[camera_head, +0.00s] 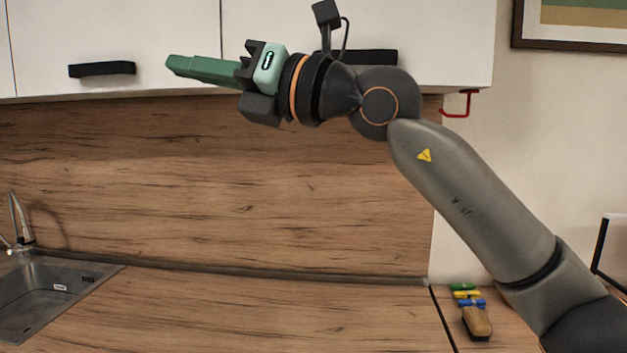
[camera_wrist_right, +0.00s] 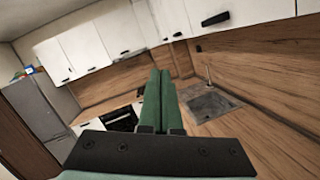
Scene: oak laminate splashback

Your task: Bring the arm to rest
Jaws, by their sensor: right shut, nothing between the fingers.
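My right arm comes in from the lower right of the head view. Its right gripper (camera_head: 190,66) is raised in front of the white wall cabinets and points left. The green fingers are together with nothing between them. In the right wrist view the two green fingers of the right gripper (camera_wrist_right: 160,84) lie side by side, touching or nearly so, and point into the room. My left gripper shows in neither view.
White wall cabinets (camera_head: 120,30) hang close behind the gripper. Below are an oak splashback (camera_head: 230,190), a clear worktop (camera_head: 250,310) and a sink (camera_head: 55,290). A brush (camera_head: 477,322) and several coloured items lie at the right. A fridge (camera_wrist_right: 42,108) stands at left in the wrist view.

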